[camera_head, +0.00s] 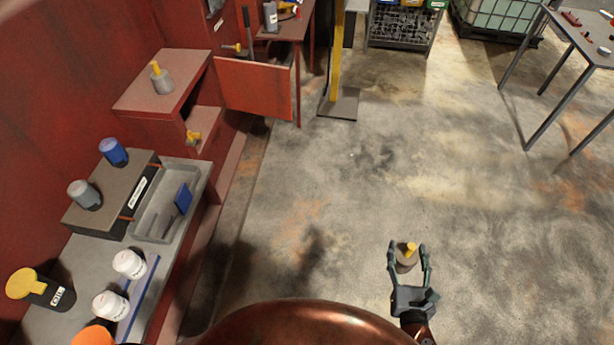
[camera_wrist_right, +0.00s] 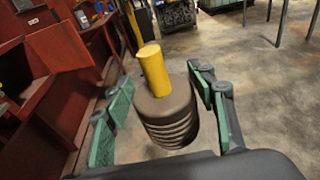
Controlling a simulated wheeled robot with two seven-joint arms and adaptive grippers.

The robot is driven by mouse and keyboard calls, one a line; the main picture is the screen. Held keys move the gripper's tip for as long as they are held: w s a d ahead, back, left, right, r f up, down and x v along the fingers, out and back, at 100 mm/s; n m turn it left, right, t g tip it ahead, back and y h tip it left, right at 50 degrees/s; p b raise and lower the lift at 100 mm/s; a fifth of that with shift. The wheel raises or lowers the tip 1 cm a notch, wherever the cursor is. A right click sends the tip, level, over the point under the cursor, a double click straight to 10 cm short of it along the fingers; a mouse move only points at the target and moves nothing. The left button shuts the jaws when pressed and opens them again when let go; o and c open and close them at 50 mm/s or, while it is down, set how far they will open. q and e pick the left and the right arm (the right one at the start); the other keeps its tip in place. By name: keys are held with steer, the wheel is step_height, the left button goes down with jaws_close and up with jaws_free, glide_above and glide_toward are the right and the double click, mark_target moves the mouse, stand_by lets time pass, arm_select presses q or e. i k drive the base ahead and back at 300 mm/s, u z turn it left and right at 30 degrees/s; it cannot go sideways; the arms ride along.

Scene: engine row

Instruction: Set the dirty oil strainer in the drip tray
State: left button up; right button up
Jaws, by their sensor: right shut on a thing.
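My right gripper (camera_head: 407,248) is shut on the dirty oil strainer (camera_head: 405,263), a brown-grey ribbed cylinder with a yellow handle. It is held over open floor at the lower right of the head view. In the right wrist view the strainer (camera_wrist_right: 172,118) sits between the green finger pads, its yellow handle up and tilted slightly. A shallow grey tray (camera_head: 145,229), apparently the drip tray, lies on the bench at the left. It has a blue block and a grey piece inside. The right gripper is well to the right of it. My left gripper is out of view.
A labelled brown box (camera_head: 118,187) beside the tray carries a blue cup (camera_head: 113,152) and a grey cup (camera_head: 84,194). White jars (camera_head: 130,264) stand in front. A grey strainer (camera_head: 161,80) with a yellow handle tops the red cabinet. An orange-red door (camera_head: 253,88) stands open. Mid-floor is clear.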

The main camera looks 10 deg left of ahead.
mark_target(178, 183)
steer(key=u, duration=2.4)
steer(key=i, duration=0.3)
steer(key=z, duration=0.4)
